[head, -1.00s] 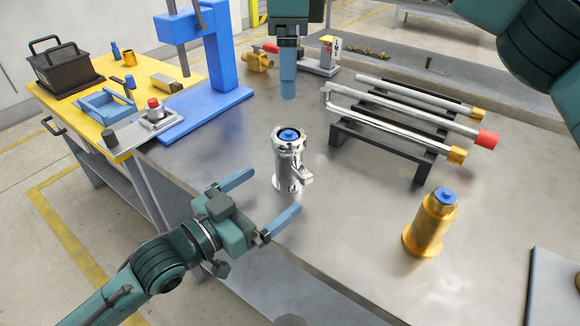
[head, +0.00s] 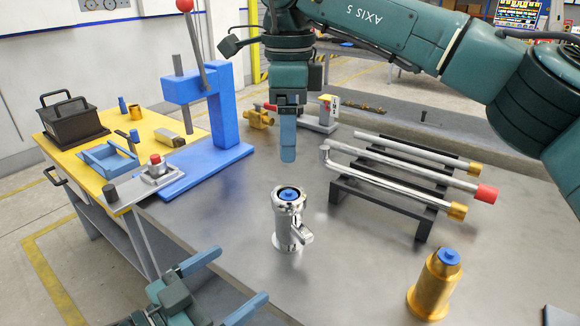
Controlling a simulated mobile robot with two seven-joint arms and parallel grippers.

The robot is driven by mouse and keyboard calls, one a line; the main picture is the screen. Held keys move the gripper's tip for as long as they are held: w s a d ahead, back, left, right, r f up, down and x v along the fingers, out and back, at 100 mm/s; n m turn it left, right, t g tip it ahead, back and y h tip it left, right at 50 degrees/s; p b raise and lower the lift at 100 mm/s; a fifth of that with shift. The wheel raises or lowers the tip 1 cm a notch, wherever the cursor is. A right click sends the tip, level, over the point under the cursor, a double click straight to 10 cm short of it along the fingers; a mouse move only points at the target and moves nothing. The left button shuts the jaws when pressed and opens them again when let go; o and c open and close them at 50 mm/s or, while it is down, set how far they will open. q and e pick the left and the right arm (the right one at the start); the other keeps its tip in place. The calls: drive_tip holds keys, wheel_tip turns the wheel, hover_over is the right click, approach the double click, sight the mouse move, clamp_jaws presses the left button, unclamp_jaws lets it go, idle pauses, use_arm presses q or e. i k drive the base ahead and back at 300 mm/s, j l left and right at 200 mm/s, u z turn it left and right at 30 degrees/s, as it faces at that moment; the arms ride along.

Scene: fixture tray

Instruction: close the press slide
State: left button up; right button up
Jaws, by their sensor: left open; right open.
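The blue press (head: 222,115) stands at the back left on the metal bench, with a lever ending in a red ball (head: 184,5). A grey slide plate (head: 132,190) with a dark knob (head: 110,192) sticks out to the left of the press's blue base (head: 205,167). A metal piece with a red top (head: 156,165) sits on the slide. My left gripper (head: 228,280) is open and empty at the front bench edge, apart from the slide. My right gripper (head: 288,157) points down, open, right of the press; its fingers overlap in this view.
A chrome fitting (head: 289,222) with a blue top stands mid-bench, and a brass one (head: 434,287) stands at right. A black rack (head: 385,205) holds several pipes. A yellow table (head: 70,150) at left carries a dark toolbox (head: 71,122) and a blue tray (head: 107,158).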

sight(117, 199)
drive_tip(key=k+j, duration=0.45)
drive_tip(key=j, duration=0.25)
drive_tip(key=k+j, duration=0.25)
drive_tip(key=j, duration=0.1)
